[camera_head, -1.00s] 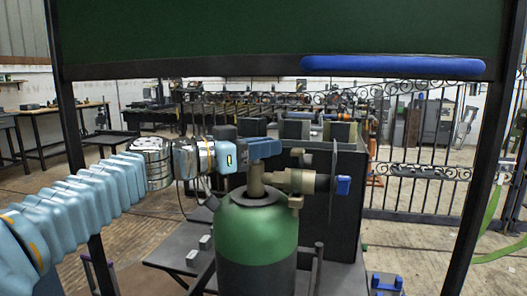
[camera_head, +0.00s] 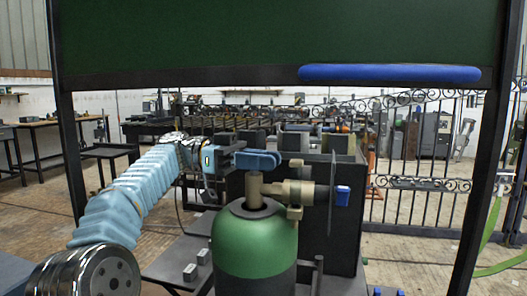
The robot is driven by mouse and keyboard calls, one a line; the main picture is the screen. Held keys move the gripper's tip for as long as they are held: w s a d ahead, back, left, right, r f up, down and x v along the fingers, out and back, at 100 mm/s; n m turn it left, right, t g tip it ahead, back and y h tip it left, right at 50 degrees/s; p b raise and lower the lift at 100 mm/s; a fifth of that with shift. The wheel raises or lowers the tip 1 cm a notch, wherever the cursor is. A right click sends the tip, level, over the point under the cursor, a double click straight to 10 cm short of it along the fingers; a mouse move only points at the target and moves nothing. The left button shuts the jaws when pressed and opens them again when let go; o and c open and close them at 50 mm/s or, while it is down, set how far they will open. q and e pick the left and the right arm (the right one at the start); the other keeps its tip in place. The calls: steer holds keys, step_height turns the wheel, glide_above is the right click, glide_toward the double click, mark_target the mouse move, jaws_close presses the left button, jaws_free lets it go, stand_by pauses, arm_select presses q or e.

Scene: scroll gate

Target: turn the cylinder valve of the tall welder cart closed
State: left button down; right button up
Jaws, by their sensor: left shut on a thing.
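The tall welder cart carries a green gas cylinder (camera_head: 254,245) in the middle foreground, upright. A brass valve body (camera_head: 280,192) stands on its top, with a blue knob (camera_head: 342,195) at its right side. A flat blue valve handle (camera_head: 258,160) sits just above the brass stem, pointing to the right. My left gripper (camera_head: 231,159) comes in from the left and is shut on the left end of this blue handle. The fingertips are dark and small, so the exact contact is hard to see. My right gripper is out of view.
Frame posts (camera_head: 485,190) stand right and left. A dark cart box (camera_head: 325,225) is behind the cylinder. Benches line the back.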

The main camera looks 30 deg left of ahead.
arm_select(q)
steer(key=m+g, duration=0.1)
steer(key=g, duration=0.1)
steer(key=m+g+p, duration=0.1)
steer(key=g, duration=0.1)
steer(key=shift+s+a+r+m, duration=0.1)
steer(key=shift+s+m, duration=0.05)
steer(key=shift+m, duration=0.15)
steer(key=shift+s+m+g+y, duration=0.1)
steer(key=shift+m+g+y, duration=0.2)
steer(key=shift+m+g, duration=0.6)
steer(key=shift+g, duration=0.3)
steer(key=c, duration=1.1)
jaws_free()
steer(key=shift+n+t, duration=0.4)
